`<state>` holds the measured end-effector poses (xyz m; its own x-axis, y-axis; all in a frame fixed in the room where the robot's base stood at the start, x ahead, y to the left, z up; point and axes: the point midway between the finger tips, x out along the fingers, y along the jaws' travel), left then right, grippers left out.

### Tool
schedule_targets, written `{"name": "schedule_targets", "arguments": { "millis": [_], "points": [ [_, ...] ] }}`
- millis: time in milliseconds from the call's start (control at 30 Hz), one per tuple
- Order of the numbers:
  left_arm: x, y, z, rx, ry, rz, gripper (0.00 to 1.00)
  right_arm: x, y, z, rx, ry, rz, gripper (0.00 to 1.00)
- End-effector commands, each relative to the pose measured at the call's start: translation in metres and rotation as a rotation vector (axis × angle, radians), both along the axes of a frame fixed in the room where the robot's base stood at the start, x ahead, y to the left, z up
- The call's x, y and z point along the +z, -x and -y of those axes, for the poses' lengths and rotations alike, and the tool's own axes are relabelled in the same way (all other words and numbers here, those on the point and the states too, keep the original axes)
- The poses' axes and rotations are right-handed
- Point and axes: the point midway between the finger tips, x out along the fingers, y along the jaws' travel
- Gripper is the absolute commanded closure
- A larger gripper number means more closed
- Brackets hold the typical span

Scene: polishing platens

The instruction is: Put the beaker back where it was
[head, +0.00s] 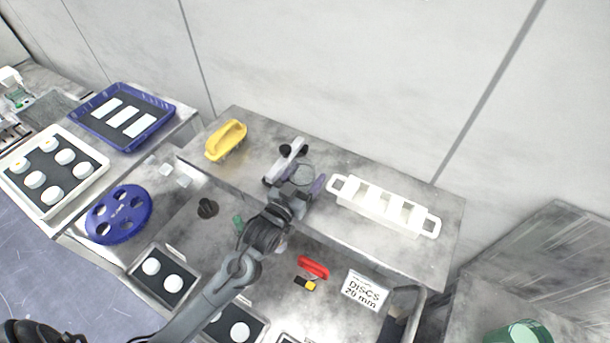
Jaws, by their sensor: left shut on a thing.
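My left gripper (296,183) reaches over the raised back shelf (258,140), near its middle. It is shut on a clear glass beaker (304,171), whose round rim shows between the fingers. Most of the beaker is hidden by the gripper and hard to make out. I cannot tell whether its base touches the shelf. My right gripper is not in view.
A white-and-black tool (290,152) is just behind the gripper. Below lie a red-handled item (314,267), a DISCS label (365,290) and a blue holed disc (118,214).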

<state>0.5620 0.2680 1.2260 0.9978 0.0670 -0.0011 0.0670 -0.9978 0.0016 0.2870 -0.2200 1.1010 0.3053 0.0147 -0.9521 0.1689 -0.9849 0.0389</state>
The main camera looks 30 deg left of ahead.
Motion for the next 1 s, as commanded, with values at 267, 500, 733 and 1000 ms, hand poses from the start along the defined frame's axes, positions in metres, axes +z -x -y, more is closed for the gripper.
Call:
{"name": "schedule_targets", "arguments": {
  "millis": [267,500,733,1000],
  "points": [
    [-0.003,0.0,0.0,0.0,0.0,0.0,0.09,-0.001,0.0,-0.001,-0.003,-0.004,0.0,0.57],
    [-0.003,0.0,0.0,0.0,0.0,0.0,0.02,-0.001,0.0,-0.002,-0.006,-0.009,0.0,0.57],
    [-0.002,0.007,0.001,-0.001,0.0,-0.002,0.02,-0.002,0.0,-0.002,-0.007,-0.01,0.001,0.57],
    [-0.003,0.051,0.004,-0.001,0.001,-0.003,0.02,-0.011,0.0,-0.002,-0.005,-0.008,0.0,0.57]
  ]
}}
